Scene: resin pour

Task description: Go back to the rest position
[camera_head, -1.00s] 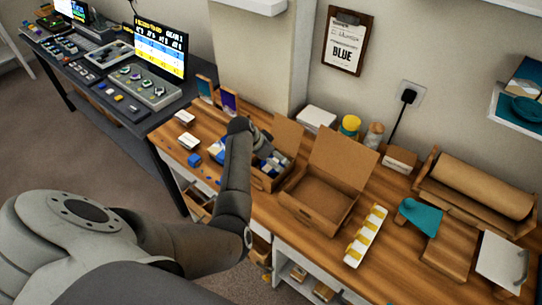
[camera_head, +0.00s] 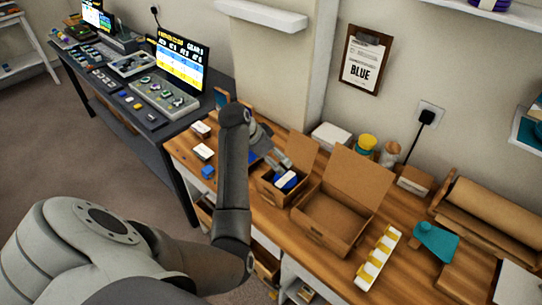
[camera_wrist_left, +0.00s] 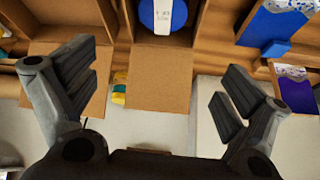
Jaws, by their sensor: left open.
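My left arm comes in from the left in the head view, its forearm raised over the wooden bench. My left gripper (camera_head: 268,148) is partly hidden behind my wrist, above the bench's back left. In the left wrist view its two fingers (camera_wrist_left: 160,85) are spread wide with nothing between them. A small open cardboard box (camera_head: 268,190) holds a blue item with a white label (camera_head: 287,180). This item also shows at the top of the left wrist view (camera_wrist_left: 163,14), beyond the fingers and apart from them. My right gripper is not seen.
A larger open cardboard box (camera_head: 326,222) stands right of the small one. A white tray with yellow pieces (camera_head: 378,258) lies farther right, beside a teal piece (camera_head: 436,242). Small boxes (camera_head: 203,152) sit at the bench's left end. A dark table (camera_head: 128,110) adjoins there.

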